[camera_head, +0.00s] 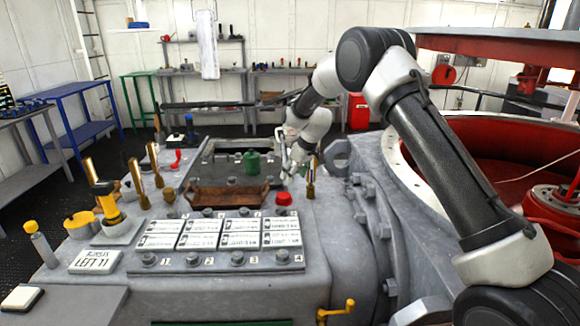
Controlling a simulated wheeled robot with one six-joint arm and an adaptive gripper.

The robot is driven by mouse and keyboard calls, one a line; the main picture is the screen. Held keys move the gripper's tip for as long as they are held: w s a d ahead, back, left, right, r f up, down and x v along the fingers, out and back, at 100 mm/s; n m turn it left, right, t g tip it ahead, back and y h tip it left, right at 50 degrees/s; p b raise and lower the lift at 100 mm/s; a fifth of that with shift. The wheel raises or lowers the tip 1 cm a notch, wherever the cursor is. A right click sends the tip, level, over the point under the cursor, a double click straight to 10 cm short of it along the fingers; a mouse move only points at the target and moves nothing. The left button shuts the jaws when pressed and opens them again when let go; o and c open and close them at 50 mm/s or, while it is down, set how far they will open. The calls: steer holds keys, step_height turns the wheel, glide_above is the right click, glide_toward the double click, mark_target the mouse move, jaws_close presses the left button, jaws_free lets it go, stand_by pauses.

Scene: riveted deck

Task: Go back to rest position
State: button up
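My arm reaches in from the right side of the head view and bends down over the far right part of the grey riveted console (230,290). My gripper (287,163) is small and partly hidden by its own wrist. It hangs above the console, near a brass handle (311,180) and a red button (284,198). I cannot tell whether it touches either of them, or whether its fingers are open or shut. No held object can be made out.
A brown tray (225,197) and a green canister (252,162) are left of my gripper. Several brass levers (137,180) stand at the console's left. A large red-lined round opening (500,150) lies right. Workbenches (280,75) line the back wall.

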steer(key=s+d+f+m+g+h, duration=0.1)
steer(key=s+d+f+m+g, duration=0.2)
steer(key=s, duration=0.4)
steer(key=s+d+r+m+t, duration=0.1)
steer(key=s+d+r+m, duration=0.1)
steer(key=s+d+r, duration=0.7)
steer(key=s+d+r+m+t+h, duration=0.1)
steer(key=s+d+r, duration=0.7)
steer(key=s, duration=1.2)
steer(key=s+d+r+m+t+h, duration=0.1)
steer(key=s+d+r+m+t, duration=0.1)
steer(key=s+d+r, duration=0.7)
steer(key=shift+s+d+r+m, duration=0.4)
steer(key=shift+s+r, duration=0.65)
steer(key=shift+s, duration=1.6)
